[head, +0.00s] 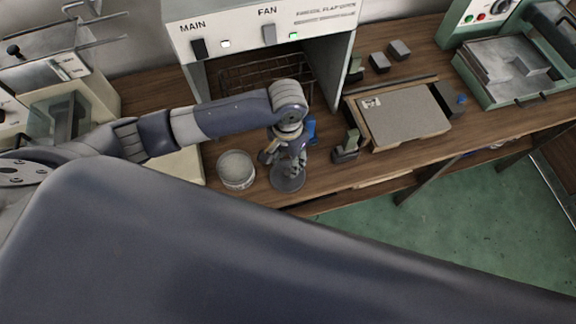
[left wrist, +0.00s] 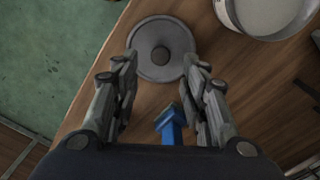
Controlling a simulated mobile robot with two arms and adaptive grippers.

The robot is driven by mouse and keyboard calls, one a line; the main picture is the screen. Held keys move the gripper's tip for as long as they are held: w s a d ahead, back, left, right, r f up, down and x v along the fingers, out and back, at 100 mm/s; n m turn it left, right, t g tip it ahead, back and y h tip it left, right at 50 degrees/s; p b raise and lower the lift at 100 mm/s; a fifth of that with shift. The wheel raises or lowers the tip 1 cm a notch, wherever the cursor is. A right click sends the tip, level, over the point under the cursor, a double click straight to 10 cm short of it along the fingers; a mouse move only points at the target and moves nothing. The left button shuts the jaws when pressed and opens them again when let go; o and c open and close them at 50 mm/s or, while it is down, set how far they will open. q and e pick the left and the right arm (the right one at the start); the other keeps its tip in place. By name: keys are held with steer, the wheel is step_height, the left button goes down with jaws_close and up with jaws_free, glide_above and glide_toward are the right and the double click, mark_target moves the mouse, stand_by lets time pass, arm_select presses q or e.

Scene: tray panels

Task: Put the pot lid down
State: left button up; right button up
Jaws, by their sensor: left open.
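The pot lid (head: 285,185) is a grey disc with a dark round knob. It appears to lie flat on the wooden bench near the front edge, and it also shows in the left wrist view (left wrist: 161,27). My left gripper (head: 291,167) is above it, pointing down. In the left wrist view the fingers (left wrist: 160,66) are spread apart, with the lid beyond the tips and the knob between them, untouched. The pot (head: 237,168), round and pale, stands open just left of the lid, and part of it shows in the left wrist view (left wrist: 223,15). My right gripper is out of view.
A blue-topped item (left wrist: 170,125) is close to the gripper. A small green-grey stand (head: 347,147) and a flat panel in a wooden tray (head: 440,128) are to the right. The cabinet marked MAIN and FAN (head: 262,22) is behind. Green floor lies beyond the bench edge.

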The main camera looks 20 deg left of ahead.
mark_target(288, 171)
arm_select(q)
step_height(288, 171, up, 6)
stand_by(0.8)
